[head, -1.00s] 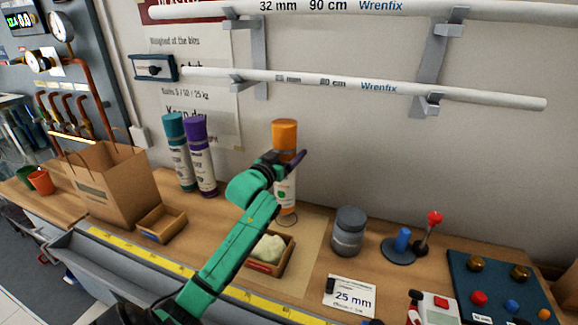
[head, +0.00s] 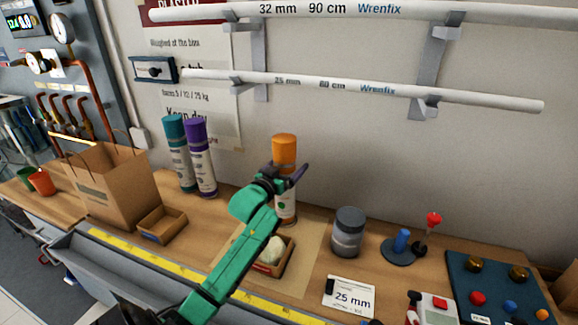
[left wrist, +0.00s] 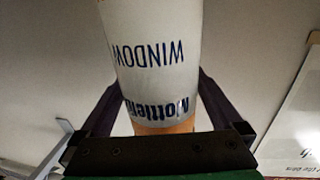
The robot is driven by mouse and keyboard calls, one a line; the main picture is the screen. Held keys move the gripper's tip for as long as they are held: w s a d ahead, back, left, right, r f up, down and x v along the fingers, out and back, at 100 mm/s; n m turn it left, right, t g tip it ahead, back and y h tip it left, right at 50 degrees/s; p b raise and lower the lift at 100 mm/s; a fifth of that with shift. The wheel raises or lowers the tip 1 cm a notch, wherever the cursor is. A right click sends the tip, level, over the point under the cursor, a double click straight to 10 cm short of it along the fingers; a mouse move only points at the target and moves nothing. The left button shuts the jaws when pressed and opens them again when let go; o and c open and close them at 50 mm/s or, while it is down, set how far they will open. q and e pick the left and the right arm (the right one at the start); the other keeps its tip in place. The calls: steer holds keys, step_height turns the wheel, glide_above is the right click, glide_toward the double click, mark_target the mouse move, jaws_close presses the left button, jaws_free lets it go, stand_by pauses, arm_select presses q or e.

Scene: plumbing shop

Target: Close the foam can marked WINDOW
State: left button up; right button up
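The foam can marked WINDOW (left wrist: 150,55) is white with an orange top. In the head view, its orange top (head: 284,150) shows above my left gripper (head: 284,177). The can is upright, and its base is at or very near the bench; I cannot tell whether it touches. In the left wrist view, the lettering is upside down, and my left gripper's dark fingers (left wrist: 160,105) lie on both sides of the can, closed in on it. The fingertips are hidden behind the can. My right gripper is not in view.
A tray with a pale lump (head: 273,250) is in front of the can. Teal (head: 177,150) and purple (head: 200,155) cans stand to the left. A grey jar (head: 348,233) and a red-knobbed lever (head: 433,219) are to the right. White pipes (head: 400,90) hang on the wall above.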

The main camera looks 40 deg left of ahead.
arm_select(q)
steer(key=shift+r, duration=0.15)
steer(key=shift+s, duration=0.25)
steer(key=s+d+b, duration=0.2)
steer(key=s, duration=0.9)
steer(key=shift+s, duration=0.15)
